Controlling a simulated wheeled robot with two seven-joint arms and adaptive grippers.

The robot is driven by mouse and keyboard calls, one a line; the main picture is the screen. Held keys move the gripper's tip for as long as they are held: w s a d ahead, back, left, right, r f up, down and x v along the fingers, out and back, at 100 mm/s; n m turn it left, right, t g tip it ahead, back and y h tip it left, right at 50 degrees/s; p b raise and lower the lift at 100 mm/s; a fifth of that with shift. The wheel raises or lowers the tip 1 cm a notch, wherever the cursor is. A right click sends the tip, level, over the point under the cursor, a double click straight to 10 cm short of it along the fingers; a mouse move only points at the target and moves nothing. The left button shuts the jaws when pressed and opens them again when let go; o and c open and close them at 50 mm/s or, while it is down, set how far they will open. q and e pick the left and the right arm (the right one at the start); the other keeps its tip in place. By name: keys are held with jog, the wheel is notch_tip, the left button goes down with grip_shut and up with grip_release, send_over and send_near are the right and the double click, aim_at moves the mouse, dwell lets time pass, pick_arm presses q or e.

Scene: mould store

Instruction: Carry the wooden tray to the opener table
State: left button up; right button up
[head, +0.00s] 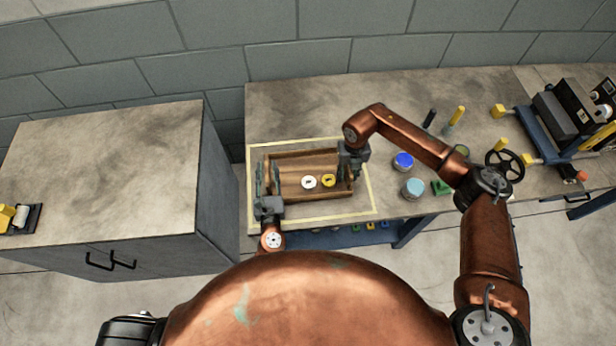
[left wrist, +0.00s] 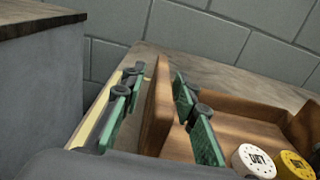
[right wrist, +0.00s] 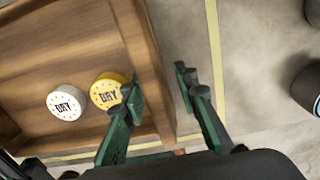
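The wooden tray (head: 300,163) sits on the workbench inside a pale yellow outline. It holds a white disc (head: 309,182) and a yellow disc (head: 328,180), each marked "DRY" in the right wrist view. My left gripper (head: 266,180) is open at the tray's left wall; in the left wrist view that wall (left wrist: 157,100) stands between the fingers with gaps beside it. My right gripper (head: 354,165) is open at the tray's right wall; in the right wrist view its fingers (right wrist: 160,95) are apart on either side of that wall. Which surface is the opener table I cannot tell.
A stone-topped cabinet (head: 110,165) stands left, with a yellow-and-black device (head: 20,217) at its left edge. Its top is otherwise clear. Right of the tray are a blue-topped can (head: 403,162), a light-blue-topped can (head: 412,188) and a machine with a handwheel (head: 504,164).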

aim_at(268, 189)
pick_arm(q)
jog(key=s, duration=0.3)
jog(key=s+d, duration=0.1)
jog(key=s, duration=0.7)
jog(key=shift+d+r, duration=0.2)
jog(key=shift+d, duration=0.05)
pick_arm(e)
jog(key=shift+r, duration=0.3)
jog(key=r, duration=1.1)
jog(key=shift+w+r, duration=0.2)
